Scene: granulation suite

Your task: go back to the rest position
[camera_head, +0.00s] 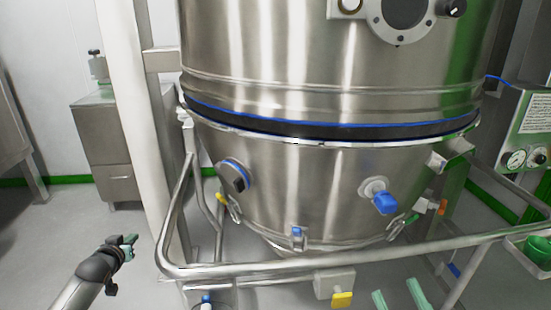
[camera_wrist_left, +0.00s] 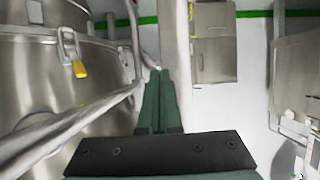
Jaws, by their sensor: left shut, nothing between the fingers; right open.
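My left gripper (camera_head: 130,241) is at the lower left in the head view, beside the steel vessel's tubular frame and apart from it. Its green fingers are together in the left wrist view (camera_wrist_left: 158,98), with nothing between them. My right gripper (camera_head: 399,296) shows only as two green fingertips at the bottom edge of the head view. They are spread apart with nothing seen between them, in front of the lower frame. The rest of the right gripper is out of view.
A large steel vessel (camera_head: 300,185) fills the middle, with a bent tube rail (camera_head: 350,258) around its front. A white column (camera_head: 130,110) and a steel cabinet (camera_head: 107,150) stand at left. A gauge panel (camera_head: 525,130) is at right. Floor at lower left is clear.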

